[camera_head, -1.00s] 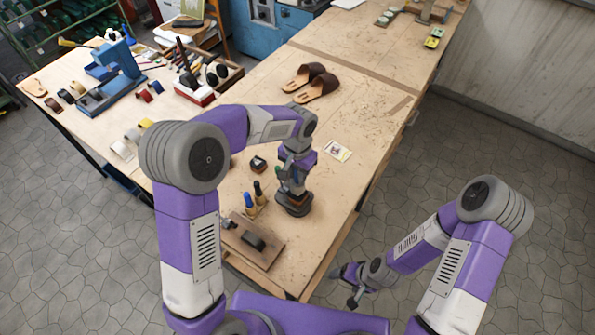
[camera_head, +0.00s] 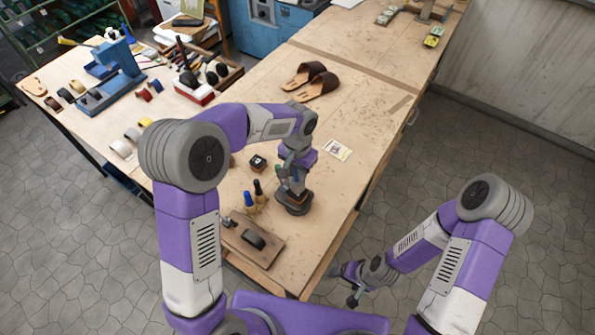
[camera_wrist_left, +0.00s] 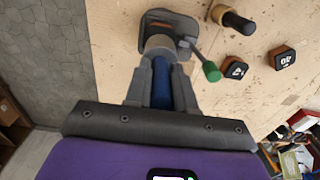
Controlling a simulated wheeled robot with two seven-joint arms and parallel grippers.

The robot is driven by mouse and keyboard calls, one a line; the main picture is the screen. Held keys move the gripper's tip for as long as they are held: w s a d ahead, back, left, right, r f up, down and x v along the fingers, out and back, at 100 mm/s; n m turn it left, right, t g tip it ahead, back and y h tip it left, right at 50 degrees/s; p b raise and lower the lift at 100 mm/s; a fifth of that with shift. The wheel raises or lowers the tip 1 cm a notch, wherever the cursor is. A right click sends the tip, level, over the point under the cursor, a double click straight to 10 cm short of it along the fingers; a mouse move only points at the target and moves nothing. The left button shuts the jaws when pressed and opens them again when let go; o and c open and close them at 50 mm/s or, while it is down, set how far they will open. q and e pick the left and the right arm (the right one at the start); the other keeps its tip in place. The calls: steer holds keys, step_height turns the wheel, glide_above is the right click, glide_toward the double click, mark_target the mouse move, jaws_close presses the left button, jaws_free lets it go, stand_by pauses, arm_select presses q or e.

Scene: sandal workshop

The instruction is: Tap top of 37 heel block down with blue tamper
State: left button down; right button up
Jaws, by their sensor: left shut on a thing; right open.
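My left gripper (camera_wrist_left: 162,85) is shut on a blue-handled tamper (camera_wrist_left: 162,94). In the head view this gripper (camera_head: 293,183) is over a dark clamp stand (camera_head: 290,208) near the table's front edge. In the left wrist view the tamper's pale round head is over the stand (camera_wrist_left: 180,22), which has a green-handled lever (camera_wrist_left: 211,71). A bit of brown shows in the stand behind the tamper; the 37 heel block's number is not readable, and I cannot tell whether the tamper touches it. My right gripper (camera_head: 350,284) is open and empty, off the table's front side.
A board with a dark piece (camera_head: 253,241) lies in front. Small numbered blocks (camera_wrist_left: 235,68) lie beside the lever. Brown sandals (camera_head: 318,86) and a card (camera_head: 337,149) lie farther back.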

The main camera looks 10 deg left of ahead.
arm_select(q)
step_height(320, 180, down, 4)
steer(key=b, duration=0.3)
step_height(320, 180, up, 4)
steer(key=p, duration=0.2)
steer(key=shift+p, duration=0.4)
steer(key=shift+w, duration=0.1)
step_height(320, 180, up, 4)
steer(key=p, duration=0.3)
steer(key=shift+f, duration=0.1)
